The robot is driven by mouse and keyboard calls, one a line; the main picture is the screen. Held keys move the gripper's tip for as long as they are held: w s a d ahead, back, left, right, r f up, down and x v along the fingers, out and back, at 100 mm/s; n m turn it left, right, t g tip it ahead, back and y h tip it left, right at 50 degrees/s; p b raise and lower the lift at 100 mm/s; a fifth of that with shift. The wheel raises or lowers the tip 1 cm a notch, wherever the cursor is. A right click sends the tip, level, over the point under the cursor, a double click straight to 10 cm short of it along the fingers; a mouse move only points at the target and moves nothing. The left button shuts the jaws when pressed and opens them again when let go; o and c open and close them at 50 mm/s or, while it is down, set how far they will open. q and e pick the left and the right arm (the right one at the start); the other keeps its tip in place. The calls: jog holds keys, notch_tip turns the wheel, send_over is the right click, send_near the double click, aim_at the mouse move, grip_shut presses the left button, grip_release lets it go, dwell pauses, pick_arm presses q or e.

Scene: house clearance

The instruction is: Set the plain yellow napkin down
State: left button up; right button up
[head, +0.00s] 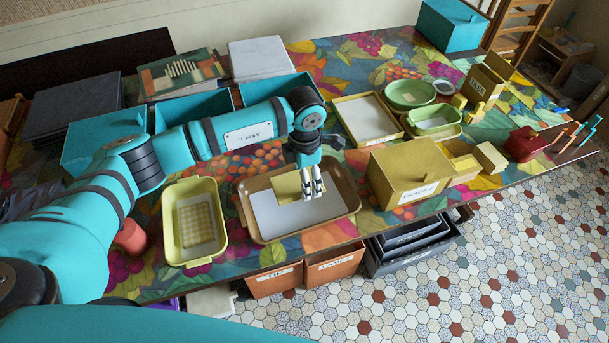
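My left gripper (312,183) points down over the brown tray (350,208) with a pale liner. Its fingers are close together at the right part of the plain yellow napkin (285,187), and look shut on it. The napkin is a small flat square sticking out left of the fingers, over the tray. Whether its underside touches the liner I cannot tell. A yellow checked napkin (195,222) lies in the yellow dish (172,222) to the left. My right gripper is not in view.
A yellow box labelled FRAGILE (408,178) stands right of the tray. Teal open bins (195,108) stand behind. A shallow yellow tray (345,118) and green bowls (410,93) are farther back. Orange bins (335,268) and a dark crate (415,245) sit below the table edge.

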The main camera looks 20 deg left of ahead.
pick_arm(q)
notch_tip(320, 180, down, 7)
jog(key=b, duration=0.5)
jog(key=shift+f+b, duration=0.15)
jog(key=shift+b, duration=0.15)
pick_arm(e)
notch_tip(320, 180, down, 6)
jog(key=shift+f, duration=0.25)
pick_arm(q)
jog(key=o, duration=1.1)
jog(key=shift+c, duration=0.2)
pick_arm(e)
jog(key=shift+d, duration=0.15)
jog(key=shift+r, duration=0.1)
pick_arm(q)
jog(key=shift+r+p, duration=2.4)
jog(key=shift+r, duration=1.7)
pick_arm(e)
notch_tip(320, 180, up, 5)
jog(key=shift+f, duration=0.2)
pick_arm(q)
jog(key=shift+f, duration=0.1)
